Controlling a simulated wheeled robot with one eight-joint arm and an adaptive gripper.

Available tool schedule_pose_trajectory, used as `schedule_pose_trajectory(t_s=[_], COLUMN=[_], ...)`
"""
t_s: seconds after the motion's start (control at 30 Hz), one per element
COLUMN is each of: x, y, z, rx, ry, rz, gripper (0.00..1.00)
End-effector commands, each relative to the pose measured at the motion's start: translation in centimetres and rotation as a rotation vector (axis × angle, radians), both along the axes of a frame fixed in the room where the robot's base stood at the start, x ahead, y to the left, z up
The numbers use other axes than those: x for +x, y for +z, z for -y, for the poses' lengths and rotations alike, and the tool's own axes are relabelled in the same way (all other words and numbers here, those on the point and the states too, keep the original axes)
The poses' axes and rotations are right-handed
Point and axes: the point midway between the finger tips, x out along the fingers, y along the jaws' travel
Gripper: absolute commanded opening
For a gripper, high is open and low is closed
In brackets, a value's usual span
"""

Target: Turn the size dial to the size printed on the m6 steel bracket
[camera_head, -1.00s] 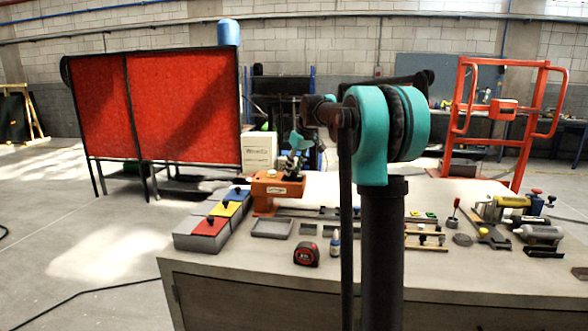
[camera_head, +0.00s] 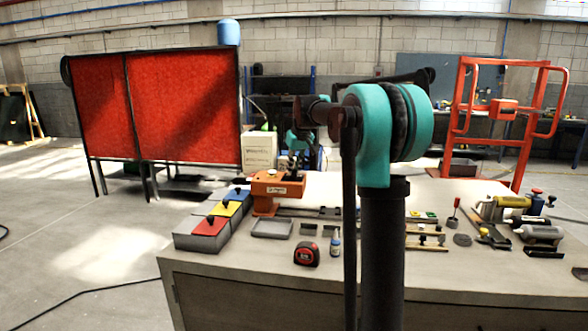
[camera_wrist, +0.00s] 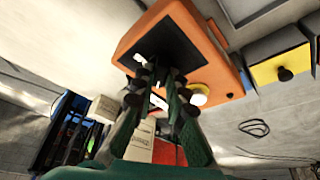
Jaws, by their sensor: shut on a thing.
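An orange device (camera_head: 265,189) stands on the left part of the bench. It also shows in the wrist view (camera_wrist: 190,37), with a dark face panel (camera_wrist: 163,52) and a pale round knob (camera_wrist: 199,95). My gripper (camera_head: 291,168) is at the top of the device. In the wrist view its green fingers (camera_wrist: 158,80) are shut at the dark panel, on what appears to be the size dial; the fingers hide most of it. The dial's marks are not readable. I cannot tell which piece on the bench is the m6 steel bracket, and no printed size is readable.
Red, yellow and blue lidded bins (camera_head: 208,228) stand left of the device. A grey tray (camera_head: 272,229), a red tape measure (camera_head: 306,254) and a small bottle (camera_head: 335,246) lie in front. Several tools and clamps crowd the bench's right side. The bench's front left edge is clear.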

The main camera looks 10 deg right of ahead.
Motion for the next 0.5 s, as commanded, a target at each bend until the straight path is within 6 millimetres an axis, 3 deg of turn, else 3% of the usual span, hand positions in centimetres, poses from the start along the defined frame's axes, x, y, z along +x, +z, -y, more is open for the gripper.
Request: schedule_pose_trajectory(t_s=[0.5], x=[0.01], y=[0.03], z=[-0.33], rx=[-0.001], ry=[-0.427], rz=[0.001], gripper=[0.00])
